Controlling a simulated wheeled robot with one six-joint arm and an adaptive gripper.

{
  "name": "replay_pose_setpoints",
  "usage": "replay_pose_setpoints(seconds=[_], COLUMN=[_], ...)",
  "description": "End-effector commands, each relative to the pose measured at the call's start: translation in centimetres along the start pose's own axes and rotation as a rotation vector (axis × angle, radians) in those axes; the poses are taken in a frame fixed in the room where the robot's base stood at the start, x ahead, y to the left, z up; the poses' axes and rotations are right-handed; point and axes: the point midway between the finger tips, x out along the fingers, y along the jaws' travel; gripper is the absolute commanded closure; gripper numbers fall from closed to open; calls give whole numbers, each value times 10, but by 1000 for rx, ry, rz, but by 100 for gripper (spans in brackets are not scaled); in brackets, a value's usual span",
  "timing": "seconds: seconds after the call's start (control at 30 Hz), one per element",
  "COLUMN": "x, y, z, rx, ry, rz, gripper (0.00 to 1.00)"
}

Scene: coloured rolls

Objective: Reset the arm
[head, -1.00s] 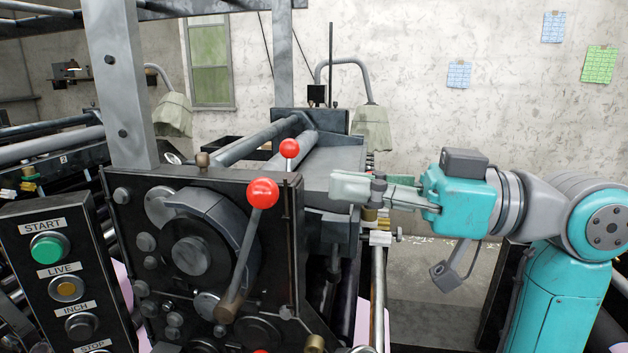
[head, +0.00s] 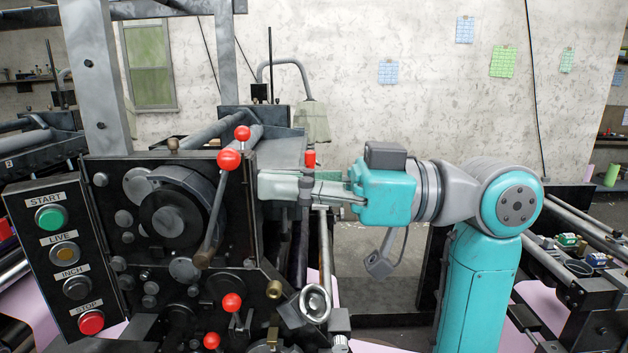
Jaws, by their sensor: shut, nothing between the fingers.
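My gripper (head: 278,187) is at the end of my teal and grey arm, which comes in from the right in the head view. It points left and is level, with its fingers shut and nothing seen in them. The fingertips appear beside the right edge of the black machine panel (head: 130,235). I cannot tell whether they touch it. My wrist housing (head: 385,192) is teal with a dark box on top, and the arm bends down at a round grey joint.
A red-knobbed lever (head: 229,159) stands left of my gripper. A button box (head: 68,262) with START, LIVE, INCH and STOP is at the far left. A handwheel (head: 315,303) sits below the gripper. Another machine (head: 580,275) is at the right. A pale wall (head: 400,120) lies behind.

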Motion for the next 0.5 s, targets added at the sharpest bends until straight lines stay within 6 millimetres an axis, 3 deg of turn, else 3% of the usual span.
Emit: replay_pose_setpoints(seconds=[0.5], x=[-4], y=[25], z=[36], rx=[94], ry=[68], rz=[95], gripper=[100])
